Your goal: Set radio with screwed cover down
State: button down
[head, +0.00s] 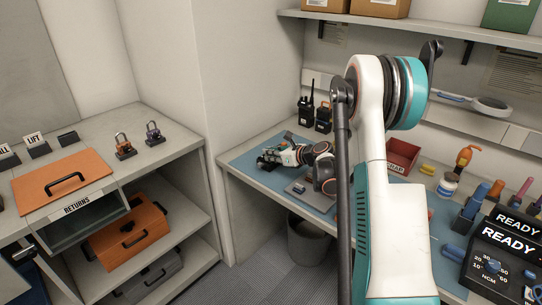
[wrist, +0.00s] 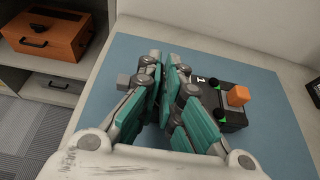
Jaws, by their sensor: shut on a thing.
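My gripper (head: 272,158) is low over the blue mat (head: 244,162) on the workbench; it also shows in the wrist view (wrist: 166,62). Its teal-padded fingers are close together, shut on a black radio (wrist: 236,117). The radio has a label "1", green marks and an orange block on its right part. The fingers hide its middle. A small grey piece (wrist: 125,81) shows left of the fingers; I cannot tell whether it belongs to the radio. The radio appears lying flat, at or just above the mat; contact is unclear. Its screwed cover cannot be made out.
Two black radios (head: 307,110) stand at the bench's back. A grey plate (head: 312,198) lies near the front edge. A red bin (head: 403,156), tools and a "READY" torque box (head: 497,262) are to the right. A shelf unit with an orange case (head: 130,240) stands left.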

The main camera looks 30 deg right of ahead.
jog(key=shift+f, duration=0.1)
jog(key=c, duration=1.8)
grip_release()
jog(key=shift+s+d+r, duration=0.1)
jog(key=shift+s+r, duration=0.1)
jog(key=shift+r, duration=0.05)
jog(key=p+v, duration=0.3)
jog(key=v, duration=0.8)
jog(key=shift+s+d+r, duration=0.1)
jog(key=shift+s+r, duration=0.05)
jog(key=shift+s, duration=0.1)
